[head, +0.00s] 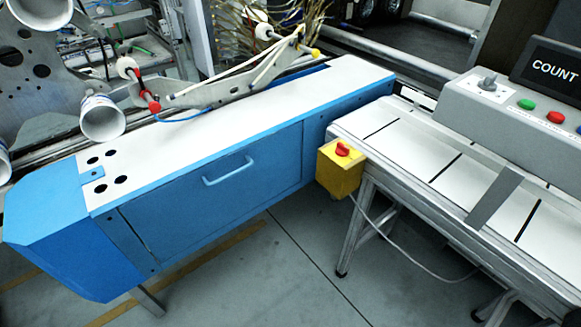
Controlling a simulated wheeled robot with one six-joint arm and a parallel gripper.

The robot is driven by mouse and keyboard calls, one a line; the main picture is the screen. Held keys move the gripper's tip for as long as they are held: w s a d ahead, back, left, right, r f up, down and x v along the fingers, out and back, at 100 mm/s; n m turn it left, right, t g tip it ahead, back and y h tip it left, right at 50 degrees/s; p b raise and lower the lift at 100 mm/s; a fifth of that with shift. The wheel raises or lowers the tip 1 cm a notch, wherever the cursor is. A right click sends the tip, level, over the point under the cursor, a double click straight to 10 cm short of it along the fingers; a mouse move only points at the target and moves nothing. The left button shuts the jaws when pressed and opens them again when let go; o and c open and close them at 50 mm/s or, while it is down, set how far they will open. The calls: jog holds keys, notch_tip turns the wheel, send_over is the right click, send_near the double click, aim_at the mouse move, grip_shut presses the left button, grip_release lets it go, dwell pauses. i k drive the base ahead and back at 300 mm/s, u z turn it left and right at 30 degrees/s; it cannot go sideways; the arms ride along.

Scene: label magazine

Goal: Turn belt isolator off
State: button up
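The belt isolator (340,168) is a yellow box with a red rotary knob (342,149) on its top. It is fixed at the left end of the white belt table, beside the blue cabinet. A grey cable runs from it down to the floor. The knob's exact angle is too small to read, and I see no legible on or off marks. My gripper does not show in the head view.
The blue cabinet (215,190) with a white top stands left of the isolator. The slatted belt table (400,140) extends right. A grey control box (510,115) carries a dial, green, red and blue buttons, and a COUNT display (555,70). Open floor (285,270) lies in front.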

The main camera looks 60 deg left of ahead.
aim_at(343, 150)
jog(key=u, duration=1.95)
jog(key=i, duration=1)
jog(key=z, duration=0.6)
